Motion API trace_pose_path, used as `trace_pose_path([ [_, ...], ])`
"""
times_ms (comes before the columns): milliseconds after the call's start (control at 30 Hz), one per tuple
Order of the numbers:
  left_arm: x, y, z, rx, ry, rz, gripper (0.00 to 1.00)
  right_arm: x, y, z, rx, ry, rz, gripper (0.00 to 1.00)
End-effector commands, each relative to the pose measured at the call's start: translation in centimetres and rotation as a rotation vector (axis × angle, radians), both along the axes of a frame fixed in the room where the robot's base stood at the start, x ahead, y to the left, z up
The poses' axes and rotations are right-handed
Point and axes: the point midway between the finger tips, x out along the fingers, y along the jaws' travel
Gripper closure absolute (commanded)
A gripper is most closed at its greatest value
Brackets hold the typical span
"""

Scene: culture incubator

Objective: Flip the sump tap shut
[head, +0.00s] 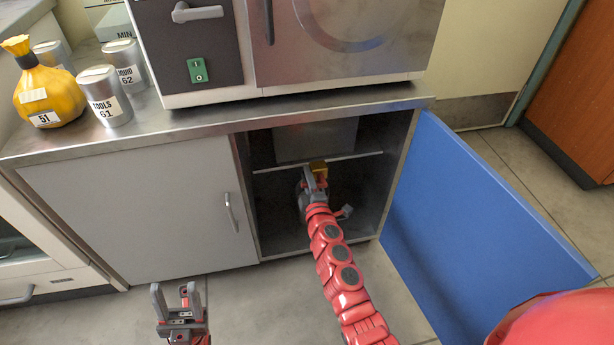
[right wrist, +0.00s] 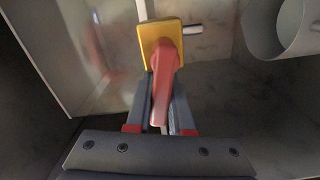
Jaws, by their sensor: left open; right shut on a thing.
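The sump tap shows in the right wrist view as a yellow body (right wrist: 150,34) with a red lever (right wrist: 164,78) that points from the body down toward my gripper. In the head view the tap's yellow part (head: 319,166) shows inside the open cabinet, mostly behind my right gripper. My right gripper (right wrist: 158,100) is shut on the red lever, with a finger on each side of it. In the head view this gripper (head: 313,180) is deep in the cabinet. My left gripper (head: 174,297) is open and empty, above the floor in front of the closed grey door.
A blue cabinet door (head: 470,215) stands wide open on the right. The grey left door (head: 135,215) is closed. A pale pipe (right wrist: 193,29) comes from the tap, and a grey cylinder (right wrist: 287,30) is at the upper right. The incubator (head: 345,45) stands on the counter above.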

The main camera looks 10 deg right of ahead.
Motion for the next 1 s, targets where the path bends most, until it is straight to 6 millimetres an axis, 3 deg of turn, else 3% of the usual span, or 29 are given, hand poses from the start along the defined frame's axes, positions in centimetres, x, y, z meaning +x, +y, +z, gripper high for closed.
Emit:
trace_pose_path([
  [233, 0.18, -0.45, -1.21, 0.025, 0.002, -0.012, 0.50, -0.03, 0.23, -1.19, -0.223, -0.007, 0.002, 1.00],
  [533, 0.21, -0.50, -1.11, 0.027, 0.004, -0.013, 0.50, -0.03, 0.16, -1.09, -0.246, -0.008, 0.000, 1.00],
  [567, 0.21, -0.50, -1.11, 0.027, 0.004, -0.013, 0.50, -0.03, 0.16, -1.09, -0.246, -0.008, 0.001, 0.78],
  [700, 0.21, -0.49, -1.10, 0.027, 0.004, -0.013, 0.50, -0.03, 0.15, -1.06, -0.245, -0.008, 0.000, 0.53],
  [1000, 0.21, -0.49, -1.08, 0.027, 0.004, -0.013, 0.50, -0.05, 0.13, -1.02, -0.245, -0.009, 0.000, 0.50],
])
